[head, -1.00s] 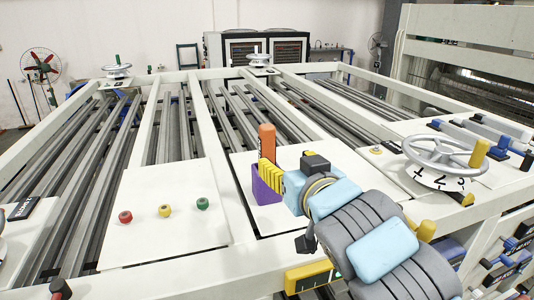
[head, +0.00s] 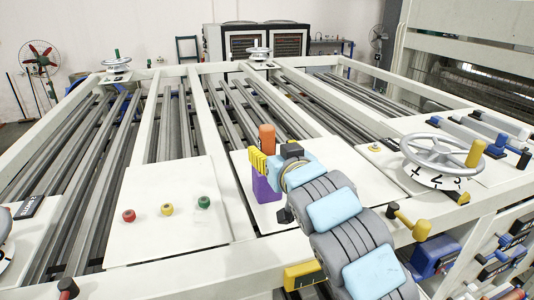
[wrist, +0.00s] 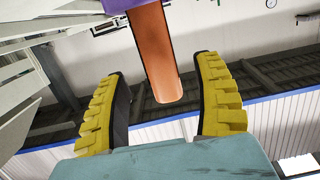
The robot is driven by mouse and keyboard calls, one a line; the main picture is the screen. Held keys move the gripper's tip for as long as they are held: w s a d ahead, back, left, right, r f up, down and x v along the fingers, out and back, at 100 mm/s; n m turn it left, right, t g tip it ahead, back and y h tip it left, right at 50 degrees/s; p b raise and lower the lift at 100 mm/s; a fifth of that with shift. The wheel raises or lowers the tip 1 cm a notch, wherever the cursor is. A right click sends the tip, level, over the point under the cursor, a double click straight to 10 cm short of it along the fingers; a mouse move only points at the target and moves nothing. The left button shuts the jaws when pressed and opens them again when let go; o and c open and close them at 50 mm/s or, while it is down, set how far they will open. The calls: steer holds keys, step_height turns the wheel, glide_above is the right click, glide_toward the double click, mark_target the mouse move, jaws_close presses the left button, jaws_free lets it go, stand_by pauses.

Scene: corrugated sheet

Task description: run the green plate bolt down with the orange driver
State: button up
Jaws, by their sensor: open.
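The orange driver (head: 267,137) stands upright in a purple holder (head: 266,189) on a white panel in the head view. In the wrist view, the orange driver (wrist: 155,50) reaches down from the purple holder (wrist: 122,4) between my yellow fingers, with gaps visible on both sides. My gripper (head: 257,161) is open beside the driver and partly covers it in the head view; the wrist view shows my gripper (wrist: 160,68) with fingers wide apart. The green bolt (head: 204,202) sits on the white plate (head: 165,235), at the right of the row.
A red bolt (head: 129,215) and a yellow bolt (head: 167,209) share the plate. A handwheel (head: 445,152) stands to the right of my arm. Long grey bars lie between white frame beams. The space above the plate is clear.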

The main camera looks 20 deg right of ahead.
mark_target(270, 148)
steer(key=shift+w+d+f+p, duration=0.1)
steer(key=shift+w+p, duration=0.15)
steer(key=shift+w, duration=0.45)
steer(key=shift+w+f+p, duration=0.15)
steer(key=shift+w+p, duration=0.1)
steer(key=shift+w, duration=0.4)
steer(key=shift+w+d+f+p, duration=0.1)
steer(key=shift+w+p, duration=0.15)
steer(key=shift+w, duration=0.45)
jaws_close()
